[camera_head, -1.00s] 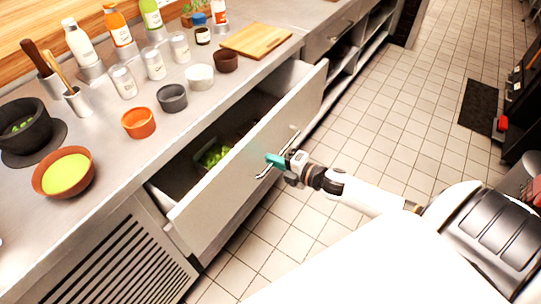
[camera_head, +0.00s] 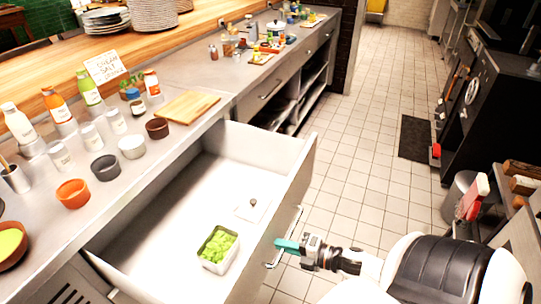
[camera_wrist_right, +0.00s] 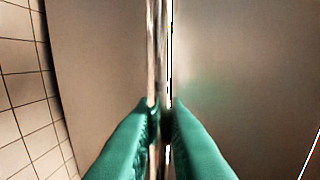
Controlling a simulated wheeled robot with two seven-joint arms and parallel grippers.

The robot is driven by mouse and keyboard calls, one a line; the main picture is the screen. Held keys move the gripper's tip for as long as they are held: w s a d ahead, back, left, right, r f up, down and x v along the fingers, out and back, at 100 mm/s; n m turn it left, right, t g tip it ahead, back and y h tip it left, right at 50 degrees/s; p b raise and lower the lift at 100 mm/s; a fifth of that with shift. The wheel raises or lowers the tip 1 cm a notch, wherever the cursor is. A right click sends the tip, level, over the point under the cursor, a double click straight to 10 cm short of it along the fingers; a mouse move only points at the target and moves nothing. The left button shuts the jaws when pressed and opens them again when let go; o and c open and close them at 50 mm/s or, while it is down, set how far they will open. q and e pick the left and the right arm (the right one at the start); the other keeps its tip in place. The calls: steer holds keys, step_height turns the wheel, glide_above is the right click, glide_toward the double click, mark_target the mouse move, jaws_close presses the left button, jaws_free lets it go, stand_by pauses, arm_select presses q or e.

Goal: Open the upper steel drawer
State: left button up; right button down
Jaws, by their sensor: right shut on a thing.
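The upper steel drawer (camera_head: 307,160) stands pulled far out from under the counter, and its inside shows. In it are a small tub of green pieces (camera_head: 218,249) and a pale flat lid with a dark knob (camera_head: 253,207). The bar handle (camera_head: 297,221) is on the drawer's front. My right gripper (camera_head: 279,245), with teal fingers, is shut on this handle. In the right wrist view the teal fingertips (camera_wrist_right: 160,108) close around the upright-looking metal bar (camera_wrist_right: 157,55). My left gripper is not in view.
The counter above holds bottles, jars, an orange bowl (camera_head: 73,194), small cups and a wooden board (camera_head: 187,106). The tiled floor (camera_head: 360,180) right of the drawer is clear. A black stove (camera_head: 490,110) and a bin (camera_head: 460,195) stand at right.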

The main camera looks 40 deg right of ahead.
steer(key=shift+f+v, duration=0.25)
steer(key=shift+v, duration=0.95)
steer(key=c, duration=1.6)
jaws_free()
steer(key=shift+o, duration=0.2)
steer(key=v, duration=1.2)
steer(key=shift+d+f, duration=0.1)
steer(key=shift+f, duration=0.05)
